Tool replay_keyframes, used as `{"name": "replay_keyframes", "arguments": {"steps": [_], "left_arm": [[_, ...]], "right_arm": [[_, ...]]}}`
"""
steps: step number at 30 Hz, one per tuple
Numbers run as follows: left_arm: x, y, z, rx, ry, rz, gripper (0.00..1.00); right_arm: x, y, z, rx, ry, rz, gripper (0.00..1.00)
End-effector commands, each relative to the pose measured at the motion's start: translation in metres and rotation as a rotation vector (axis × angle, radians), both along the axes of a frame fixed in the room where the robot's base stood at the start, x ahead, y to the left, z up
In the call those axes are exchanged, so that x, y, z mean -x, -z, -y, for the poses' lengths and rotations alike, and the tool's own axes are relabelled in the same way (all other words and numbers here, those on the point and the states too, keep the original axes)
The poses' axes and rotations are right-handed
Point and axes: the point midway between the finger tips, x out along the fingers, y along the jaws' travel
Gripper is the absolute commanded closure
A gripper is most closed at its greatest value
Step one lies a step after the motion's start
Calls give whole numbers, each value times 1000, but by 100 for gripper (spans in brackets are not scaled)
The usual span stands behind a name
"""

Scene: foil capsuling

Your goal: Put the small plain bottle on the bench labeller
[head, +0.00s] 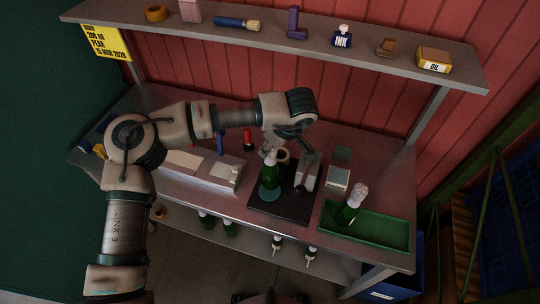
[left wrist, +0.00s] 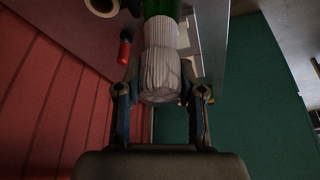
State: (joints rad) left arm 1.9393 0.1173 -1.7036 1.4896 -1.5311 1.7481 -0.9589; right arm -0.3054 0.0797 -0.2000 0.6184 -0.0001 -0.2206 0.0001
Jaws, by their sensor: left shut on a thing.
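A small green bottle (head: 270,175) with a pale ribbed cap or sleeve on its neck stands upright over the round green pad (head: 268,193) of the bench labeller, a dark base plate (head: 272,207) with a grey lever post (head: 307,172). I cannot tell whether it touches the pad. My left gripper (head: 271,153) comes from above and is shut on its neck. The left wrist view shows the fingers (left wrist: 160,95) on both sides of the pale neck (left wrist: 161,60), with green glass beyond. My right gripper is not in view.
A long grey box (head: 225,174) stands left of the labeller. The upper shelf (head: 280,38) holds several small items.

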Motion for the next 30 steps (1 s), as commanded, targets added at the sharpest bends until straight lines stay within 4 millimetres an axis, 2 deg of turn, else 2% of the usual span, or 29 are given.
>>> {"name": "replay_keyframes", "arguments": {"steps": [7, 17, 18, 21, 30], "left_arm": [[0, 38, -2, 0, 0, 0, 100], [0, 43, 0, 0, 0, 0, 100], [0, 44, 0, -1, 1, -1, 60], [0, 43, 0, -1, 0, -1, 37], [0, 42, 0, -1, 0, -1, 37]], "right_arm": [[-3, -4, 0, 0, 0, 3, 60], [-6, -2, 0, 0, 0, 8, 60], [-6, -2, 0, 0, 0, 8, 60], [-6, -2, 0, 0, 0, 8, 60], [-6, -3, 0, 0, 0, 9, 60]]}}
